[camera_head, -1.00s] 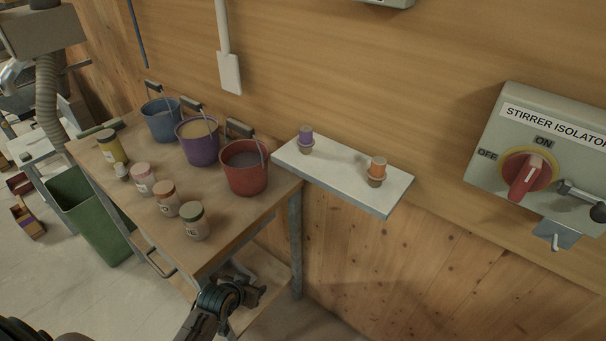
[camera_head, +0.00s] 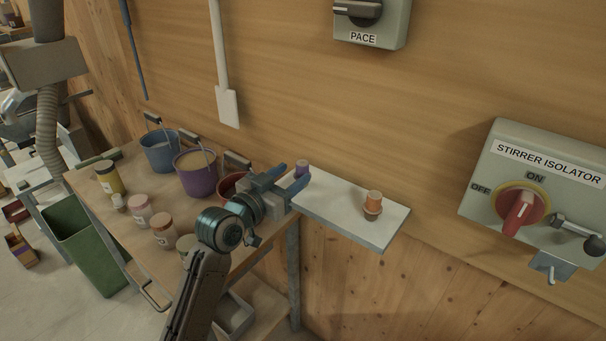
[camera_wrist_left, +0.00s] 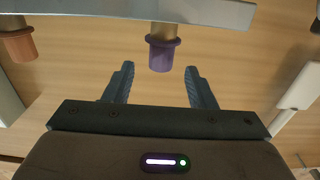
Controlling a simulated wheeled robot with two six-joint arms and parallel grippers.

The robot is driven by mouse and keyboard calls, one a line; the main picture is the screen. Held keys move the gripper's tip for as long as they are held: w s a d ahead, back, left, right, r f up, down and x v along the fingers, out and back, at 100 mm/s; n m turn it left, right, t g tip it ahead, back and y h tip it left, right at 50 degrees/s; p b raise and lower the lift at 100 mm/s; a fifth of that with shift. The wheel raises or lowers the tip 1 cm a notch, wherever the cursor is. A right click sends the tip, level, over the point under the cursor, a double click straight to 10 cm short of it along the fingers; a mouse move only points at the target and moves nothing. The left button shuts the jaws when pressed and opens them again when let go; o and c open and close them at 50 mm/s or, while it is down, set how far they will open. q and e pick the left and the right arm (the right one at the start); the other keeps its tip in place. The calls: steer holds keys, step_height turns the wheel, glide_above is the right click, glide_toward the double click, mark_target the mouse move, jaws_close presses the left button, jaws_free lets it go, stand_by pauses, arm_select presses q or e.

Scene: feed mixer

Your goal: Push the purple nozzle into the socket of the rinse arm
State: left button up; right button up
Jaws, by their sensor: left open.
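The purple nozzle (camera_head: 302,168) stands at the left end of the white wall shelf (camera_head: 375,236), partly hidden by my gripper. My left gripper (camera_head: 289,178) is open at the shelf's left end, with its fingers pointing at the nozzle. In the left wrist view, the purple nozzle (camera_wrist_left: 163,55) sits on a tan peg, just beyond and between the open fingertips (camera_wrist_left: 160,82), not held. An orange nozzle (camera_head: 374,198) stands farther right on the shelf; it also shows in the left wrist view (camera_wrist_left: 19,45). I cannot identify the rinse arm or its socket. My right gripper is not in view.
The bench (camera_head: 150,262) at left holds several jars and a blue (camera_head: 160,152), a purple (camera_head: 197,176) and a red bucket (camera_head: 228,186). The stirrer isolator box (camera_head: 540,190) is on the wall at right, the PACE box (camera_head: 372,22) at the top. A white pipe (camera_head: 228,108) hangs on the wall.

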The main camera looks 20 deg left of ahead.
mark_target(298, 167)
arm_select(q)
steer(key=shift+w+d+r+p, duration=0.15)
steer(key=shift+w+p, duration=0.15)
steer(key=shift+w, duration=0.05)
steer(key=p+x, duration=0.2)
steer(key=x, duration=0.1)
steer(key=shift+w, duration=0.3)
steer(key=shift+w+d, duration=0.25)
steer(key=shift+w, duration=0.2)
steer(key=shift+s+a, duration=0.1)
steer(key=c, duration=1)
jaws_close()
